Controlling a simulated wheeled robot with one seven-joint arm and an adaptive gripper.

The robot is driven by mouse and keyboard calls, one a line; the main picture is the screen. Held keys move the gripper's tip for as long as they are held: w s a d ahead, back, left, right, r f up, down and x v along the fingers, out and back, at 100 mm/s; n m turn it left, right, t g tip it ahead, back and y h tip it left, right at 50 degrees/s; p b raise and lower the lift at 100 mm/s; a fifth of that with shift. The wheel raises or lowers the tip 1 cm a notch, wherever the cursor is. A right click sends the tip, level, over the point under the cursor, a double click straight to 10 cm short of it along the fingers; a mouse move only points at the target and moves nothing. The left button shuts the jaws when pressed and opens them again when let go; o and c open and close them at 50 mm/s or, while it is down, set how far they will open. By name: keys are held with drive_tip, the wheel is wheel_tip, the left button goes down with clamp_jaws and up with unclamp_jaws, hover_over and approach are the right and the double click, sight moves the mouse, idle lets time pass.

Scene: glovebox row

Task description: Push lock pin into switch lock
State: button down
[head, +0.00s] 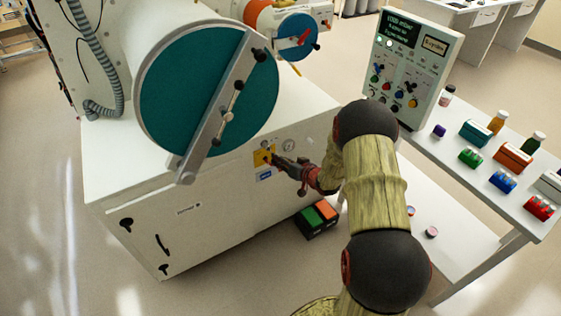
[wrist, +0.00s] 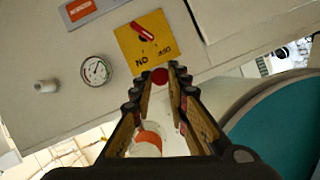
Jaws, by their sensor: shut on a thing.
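The switch lock is a yellow plate (head: 262,157) with a red handle, on the white front panel of the glovebox. In the wrist view the yellow plate (wrist: 129,47) lies just beyond my fingertips, its red switch handle (wrist: 143,31) slanted above a dark hole. My gripper (wrist: 160,76) is shut on a small red round-ended thing, seemingly the lock pin (wrist: 160,75). In the head view my gripper (head: 274,161) is close in front of the plate. The pin's far end is hidden, so I cannot tell whether it touches the plate.
A round gauge (head: 288,146) sits right of the plate. A large teal round door (head: 209,92) with a metal bar juts out above left. A green and orange pedal box (head: 316,218) lies on the floor below. A side table (head: 455,165) with bottles and boxes stands right.

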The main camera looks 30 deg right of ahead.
drive_tip(key=shift+w, duration=1.9)
drive_tip(key=c, duration=1.7)
unclamp_jaws()
drive_tip(key=shift+o, duration=0.2)
drive_tip(key=v, duration=1.2)
drive_tip(key=shift+f, duration=0.1)
